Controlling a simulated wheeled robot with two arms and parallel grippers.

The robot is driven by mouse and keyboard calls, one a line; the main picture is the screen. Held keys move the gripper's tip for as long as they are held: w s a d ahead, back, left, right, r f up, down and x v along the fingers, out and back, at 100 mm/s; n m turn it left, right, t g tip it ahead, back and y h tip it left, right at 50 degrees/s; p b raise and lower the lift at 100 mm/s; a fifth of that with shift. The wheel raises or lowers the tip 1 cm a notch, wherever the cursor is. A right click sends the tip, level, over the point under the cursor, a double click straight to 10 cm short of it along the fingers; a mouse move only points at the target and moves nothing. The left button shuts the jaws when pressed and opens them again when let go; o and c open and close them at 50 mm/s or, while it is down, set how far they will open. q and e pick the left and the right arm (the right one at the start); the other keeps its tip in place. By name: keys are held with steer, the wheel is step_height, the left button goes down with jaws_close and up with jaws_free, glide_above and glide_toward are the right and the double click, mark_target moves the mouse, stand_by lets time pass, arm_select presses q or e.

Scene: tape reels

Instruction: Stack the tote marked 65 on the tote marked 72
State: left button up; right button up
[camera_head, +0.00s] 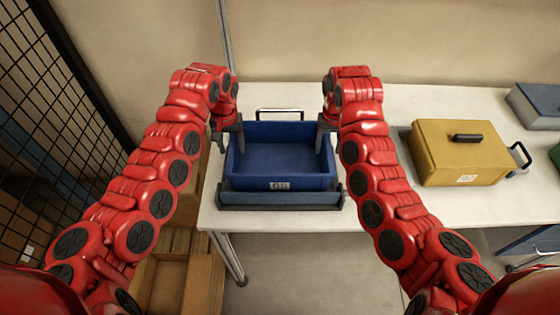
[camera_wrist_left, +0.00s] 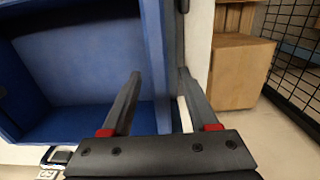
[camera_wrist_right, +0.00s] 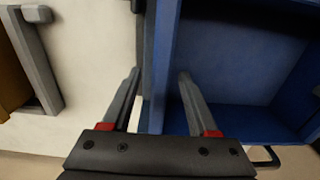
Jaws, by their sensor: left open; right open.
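An open, empty blue tote (camera_head: 281,154) with a small label on its front is in the middle of the table; the label's number is too blurred to read surely. Below its front is a slate-blue body (camera_head: 280,201) with dark end pieces; whether this is a second tote or a carrier I cannot tell. My left gripper (camera_head: 228,142) is open at the tote's left wall (camera_wrist_left: 154,60), one finger inside and one outside. My right gripper (camera_head: 326,140) is open at the right wall (camera_wrist_right: 161,65), likewise straddling it. I cannot tell whether the fingers touch the walls.
A yellow lidded box (camera_head: 455,155) with a black handle and an unreadable label stands to the right. A slate-blue box (camera_head: 540,104) is at the far right. Wooden boxes (camera_head: 160,284) stand on the floor at lower left, near a black mesh fence (camera_head: 50,100). The white table (camera_head: 400,100) is bare behind.

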arm_select(q)
steer(key=shift+c, duration=0.3)
arm_select(e)
steer(key=shift+c, duration=0.3)
arm_select(q)
jaws_close()
arm_select(e)
jaws_close()
stand_by(0.5)
